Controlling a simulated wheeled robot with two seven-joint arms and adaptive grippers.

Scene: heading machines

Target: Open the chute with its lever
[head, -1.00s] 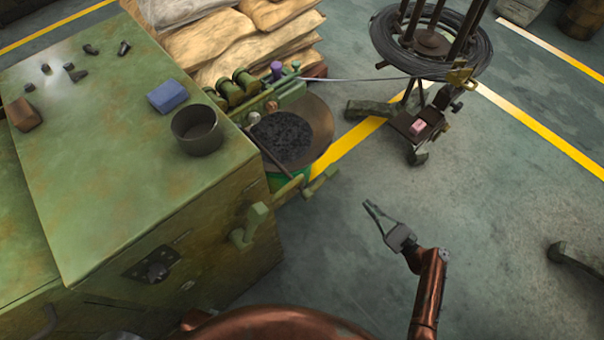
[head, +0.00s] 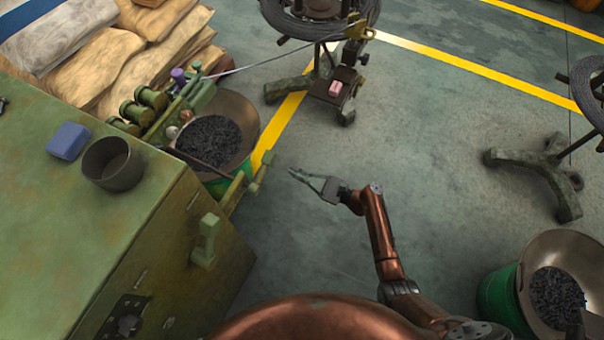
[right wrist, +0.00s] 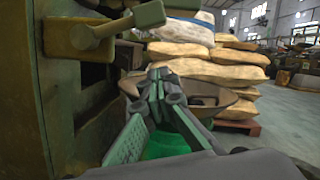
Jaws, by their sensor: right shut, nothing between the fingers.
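The green heading machine (head: 130,235) stands at the left. A green upright handle (head: 205,240) sticks out of its near face. A green bar with a crosspiece (head: 262,165) juts from its corner beside the pan; I cannot tell which of the two is the chute's lever. A green handle on a yellowish block (right wrist: 100,32) shows at upper left in the right wrist view. The chute itself is not clearly seen. My right gripper (head: 292,172) is shut and empty, just right of the crosspiece and apart from it. Its fingers (right wrist: 160,75) point toward the pan.
A wide pan (head: 240,112) of dark pieces sits over a green drum by the machine. A wire reel stand (head: 335,90) is behind, another (head: 545,165) at right. A second drum (head: 500,292) is at lower right. Floor between is clear.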

